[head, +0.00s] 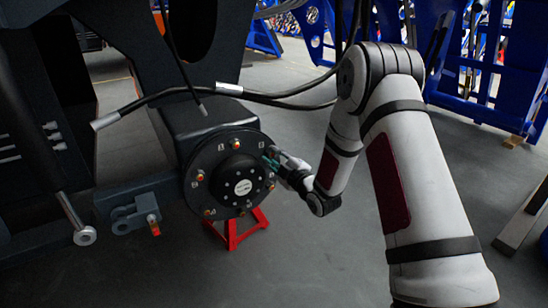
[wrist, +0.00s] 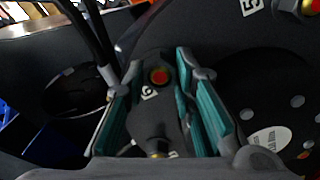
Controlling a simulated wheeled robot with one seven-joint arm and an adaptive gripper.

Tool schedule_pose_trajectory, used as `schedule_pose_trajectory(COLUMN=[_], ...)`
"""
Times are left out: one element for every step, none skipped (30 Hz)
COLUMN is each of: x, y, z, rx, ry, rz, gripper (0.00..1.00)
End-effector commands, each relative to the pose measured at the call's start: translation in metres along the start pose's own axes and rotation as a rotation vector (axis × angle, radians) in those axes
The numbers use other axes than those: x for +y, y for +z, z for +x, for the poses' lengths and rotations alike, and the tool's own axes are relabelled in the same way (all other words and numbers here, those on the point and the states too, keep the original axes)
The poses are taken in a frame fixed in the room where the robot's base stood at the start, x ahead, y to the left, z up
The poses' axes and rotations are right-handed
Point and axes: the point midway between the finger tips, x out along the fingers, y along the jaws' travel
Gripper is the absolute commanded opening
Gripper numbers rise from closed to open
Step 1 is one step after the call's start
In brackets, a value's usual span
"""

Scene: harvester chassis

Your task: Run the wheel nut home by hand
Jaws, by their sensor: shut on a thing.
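The round dark wheel hub (head: 222,163) faces left of my arm in the head view, with several orange-red nuts on studs around its flange. My gripper (head: 270,159) reaches in from the right at the hub's upper right edge. In the wrist view my gripper's (wrist: 158,72) two teal-padded fingers stand on either side of a wheel nut (wrist: 159,77) with a red-orange face, beside a number label on the flange. In the head view my fingers hide that nut. How far the nut sits on its stud cannot be told.
A dark hose (head: 165,93) and cable cross above the hub. A bracket (head: 137,214) with a pin juts out at left. A red stand (head: 234,232) is under the hub. Blue frames (head: 475,60) stand behind at right. The grey floor between is clear.

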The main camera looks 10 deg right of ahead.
Motion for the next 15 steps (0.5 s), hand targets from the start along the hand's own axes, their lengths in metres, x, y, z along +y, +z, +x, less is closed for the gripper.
schedule_pose_trajectory(x=[0.0010, 0.0011, 0.0010, 0.0013, 0.0014, 0.0012, 0.0013, 0.0013, 0.0011, 0.0013, 0.0015, 0.0015, 0.0016, 0.0016, 0.0015], y=[0.0016, 0.0018, 0.0014, 0.0018, 0.0020, 0.0014, 0.0019, 0.0019, 0.0016, 0.0018, 0.0016, 0.0016, 0.0015, 0.0019, 0.0017], z=[-0.0002, -0.0003, 0.0000, -0.0001, -0.0001, 0.0002, 0.0001, 0.0002, 0.0004, 0.0004, 0.0005, 0.0006, 0.0007, 0.0007, 0.0008], rx=[-0.003, -0.004, -0.003, -0.004, -0.004, -0.004, -0.005, -0.005, -0.004, -0.005, -0.004, -0.004, -0.004, -0.005, -0.005], ry=[0.002, 0.002, 0.003, 0.004, 0.004, 0.004, 0.004, 0.003, 0.003, 0.004, 0.004, 0.004, 0.004, 0.004, 0.004], rz=[0.068, 0.113, 0.173, 0.218, 0.263, 0.323, 0.368, 0.413, 0.474, 0.518, 0.564, 0.624, 0.670, 0.716, 0.776], gripper=[0.00, 0.00, 0.00, 0.00, 0.00, 0.00, 0.00, 0.00, 0.00, 0.00, 0.00, 0.00, 0.00, 0.00, 0.00])
